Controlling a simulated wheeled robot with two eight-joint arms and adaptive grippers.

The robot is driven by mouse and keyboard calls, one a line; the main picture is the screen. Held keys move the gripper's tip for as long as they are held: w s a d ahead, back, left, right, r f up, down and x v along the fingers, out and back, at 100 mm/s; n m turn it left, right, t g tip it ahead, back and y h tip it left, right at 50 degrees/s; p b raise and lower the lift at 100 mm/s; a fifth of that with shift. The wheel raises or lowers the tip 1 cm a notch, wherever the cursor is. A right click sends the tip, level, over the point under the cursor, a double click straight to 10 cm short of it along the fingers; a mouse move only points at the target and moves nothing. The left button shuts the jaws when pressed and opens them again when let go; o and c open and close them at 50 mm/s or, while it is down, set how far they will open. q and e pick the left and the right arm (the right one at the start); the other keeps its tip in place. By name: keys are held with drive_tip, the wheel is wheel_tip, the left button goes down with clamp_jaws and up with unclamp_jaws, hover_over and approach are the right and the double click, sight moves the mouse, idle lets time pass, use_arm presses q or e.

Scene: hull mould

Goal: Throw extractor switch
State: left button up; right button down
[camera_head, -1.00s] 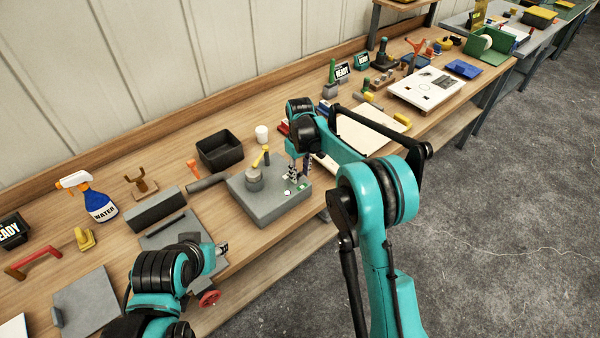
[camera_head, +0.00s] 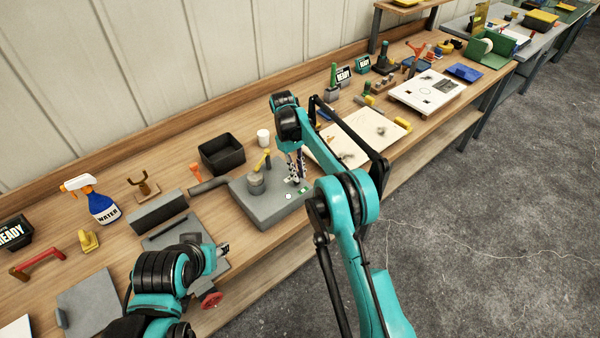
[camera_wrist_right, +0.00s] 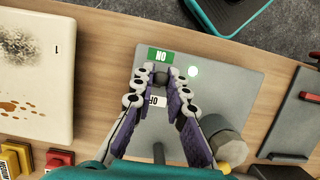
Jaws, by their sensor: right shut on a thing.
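The extractor switch box (camera_head: 262,213) is a grey block on the bench, also filling the middle of the right wrist view (camera_wrist_right: 232,85). My right gripper (camera_head: 299,179) is over the box's right part. Its fingertips (camera_wrist_right: 165,73) meet between the two labels, shut on a small dark piece that looks like the switch lever, mostly hidden. My left gripper (camera_head: 222,249) is low over the bench's front; its jaw opening is unclear.
A black bin (camera_head: 222,155) and white cup (camera_head: 263,136) are behind. A stained pale board (camera_head: 372,138) lies right of the box. A spray bottle (camera_head: 100,206) stands left.

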drive_tip(key=shift+w+a+g+h, duration=0.2)
drive_tip(key=shift+w+g+h, duration=0.1)
drive_tip(key=shift+g, duration=0.1)
drive_tip(key=c, duration=1.5)
unclamp_jaws()
drive_tip(key=shift+c, duration=0.2)
wheel_tip(320, 180, up, 10)
